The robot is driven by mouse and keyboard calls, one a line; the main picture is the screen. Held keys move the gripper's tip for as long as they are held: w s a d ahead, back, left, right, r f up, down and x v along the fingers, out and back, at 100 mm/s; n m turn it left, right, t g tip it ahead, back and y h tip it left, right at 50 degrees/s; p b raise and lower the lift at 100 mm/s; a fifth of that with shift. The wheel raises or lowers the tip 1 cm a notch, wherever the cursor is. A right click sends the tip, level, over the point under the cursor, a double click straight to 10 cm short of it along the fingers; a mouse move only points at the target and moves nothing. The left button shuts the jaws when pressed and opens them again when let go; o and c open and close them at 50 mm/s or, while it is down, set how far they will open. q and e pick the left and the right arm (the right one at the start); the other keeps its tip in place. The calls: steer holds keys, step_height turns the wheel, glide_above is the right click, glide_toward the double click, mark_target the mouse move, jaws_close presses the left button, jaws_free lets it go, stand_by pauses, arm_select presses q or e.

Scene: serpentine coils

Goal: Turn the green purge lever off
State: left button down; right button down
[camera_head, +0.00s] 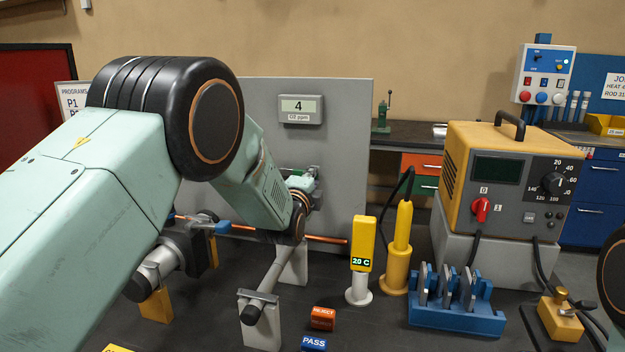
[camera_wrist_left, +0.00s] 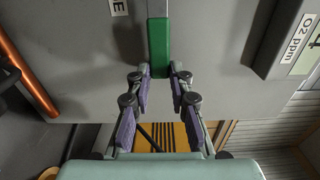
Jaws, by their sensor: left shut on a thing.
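The green purge lever (camera_wrist_left: 158,42) is on the grey panel (camera_wrist_left: 85,60) and shows at the top middle of the left wrist view. My left gripper (camera_wrist_left: 160,72) is shut on the lever's near end, with one purple-padded finger on each side. In the head view my left gripper (camera_head: 311,188) is at the panel (camera_head: 345,120), below the O2 ppm display, and my own arm hides part of it. Only a little green of the lever shows there. My right gripper is out of view.
The O2 ppm display (camera_head: 301,109) reads 4. A copper rod (camera_head: 326,239) crosses below my gripper near grey stands. A yellow 20 C meter (camera_head: 361,246), a yellow torch holder (camera_head: 400,245), a blue rack (camera_head: 455,312) and a yellow power unit (camera_head: 510,175) stand to the right.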

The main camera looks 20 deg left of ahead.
arm_select(q)
steer(key=c, duration=1.2)
jaws_free()
steer(key=shift+w+a+f, duration=0.1)
steer(key=s, duration=1.2)
